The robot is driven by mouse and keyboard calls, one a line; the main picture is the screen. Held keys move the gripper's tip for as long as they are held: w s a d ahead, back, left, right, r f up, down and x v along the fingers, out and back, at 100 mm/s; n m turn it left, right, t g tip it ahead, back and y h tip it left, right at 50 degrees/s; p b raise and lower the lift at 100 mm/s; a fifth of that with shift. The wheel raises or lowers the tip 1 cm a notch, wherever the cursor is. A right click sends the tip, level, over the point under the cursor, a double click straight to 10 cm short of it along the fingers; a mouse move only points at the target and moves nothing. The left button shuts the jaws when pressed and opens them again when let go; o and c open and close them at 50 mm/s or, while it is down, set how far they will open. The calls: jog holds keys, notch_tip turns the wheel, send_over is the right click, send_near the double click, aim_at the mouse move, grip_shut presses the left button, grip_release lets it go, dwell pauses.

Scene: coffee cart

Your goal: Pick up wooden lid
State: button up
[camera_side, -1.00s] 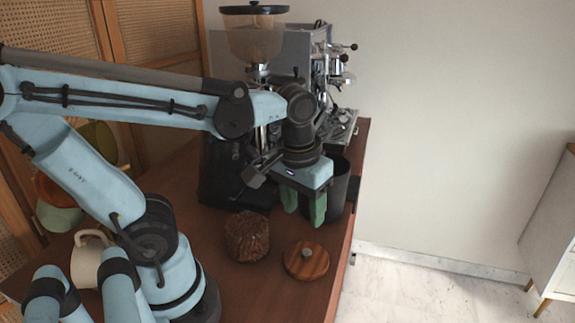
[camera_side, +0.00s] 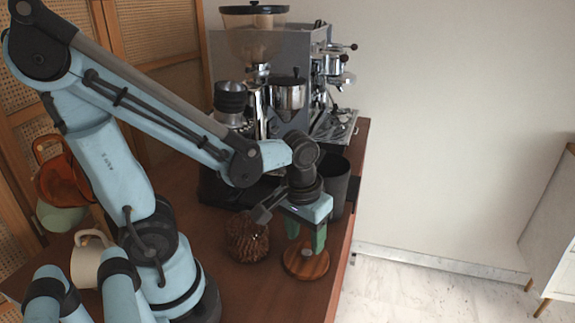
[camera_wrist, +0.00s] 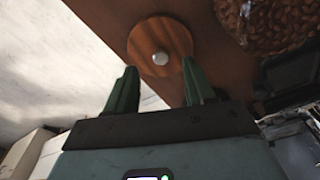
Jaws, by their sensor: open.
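The wooden lid (camera_side: 306,262) is a round, striped brown disc lying flat on the table near its right edge. It also shows in the wrist view (camera_wrist: 148,37), with a small metal knob at its centre. My gripper (camera_side: 306,242) points down with green fingers, and in the side view its fingertips overlap the lid's far part and hide the knob. In the wrist view my gripper (camera_wrist: 158,75) is open and empty, its fingers apart with the knob a little beyond the gap between them. I cannot tell the exact height of the fingertips above the lid.
A dark bin (camera_side: 337,182) is behind the gripper, with the grinder and espresso machine (camera_side: 318,90) further back. A cream mug (camera_side: 88,262) sits at the left. The table's right edge is near the lid.

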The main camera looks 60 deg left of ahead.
aim_at(307, 252)
jog(key=shift+w+a+f, duration=0.1)
jog(key=shift+w+f, duration=0.05)
jog(key=shift+f, duration=0.9)
jog(key=shift+w+a+f, duration=0.1)
jog(key=shift+w+f, duration=0.05)
jog(key=shift+f, duration=0.9)
jog(key=shift+c, duration=0.2)
grip_shut()
